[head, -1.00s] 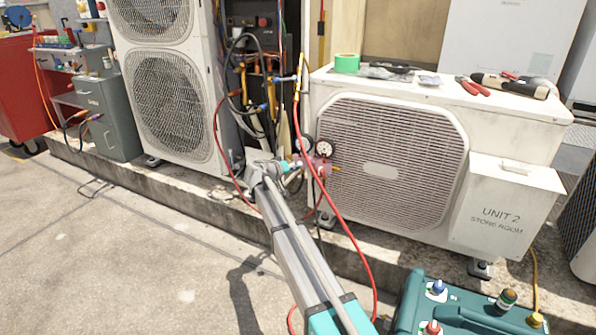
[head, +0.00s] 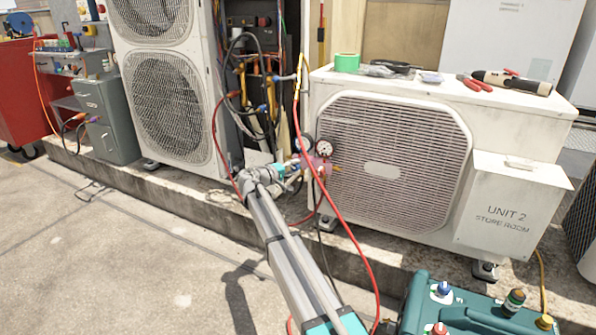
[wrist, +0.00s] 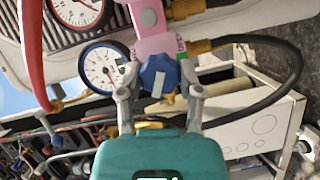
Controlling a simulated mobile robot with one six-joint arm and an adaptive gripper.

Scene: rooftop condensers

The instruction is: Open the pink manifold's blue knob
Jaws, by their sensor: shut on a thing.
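The pink manifold (wrist: 153,35) fills the upper middle of the wrist view. Its blue knob (wrist: 160,74) faces my gripper (wrist: 161,92). The two grey fingers are shut on the knob, one at each side. In the head view the manifold (head: 320,168) is small, in front of the white condenser. There my gripper (head: 284,172) reaches it from the left, and the knob cannot be made out.
A round gauge (wrist: 102,66) sits close left of the knob. The condenser (head: 385,160) stands behind. A teal case (head: 470,312) is at front right.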

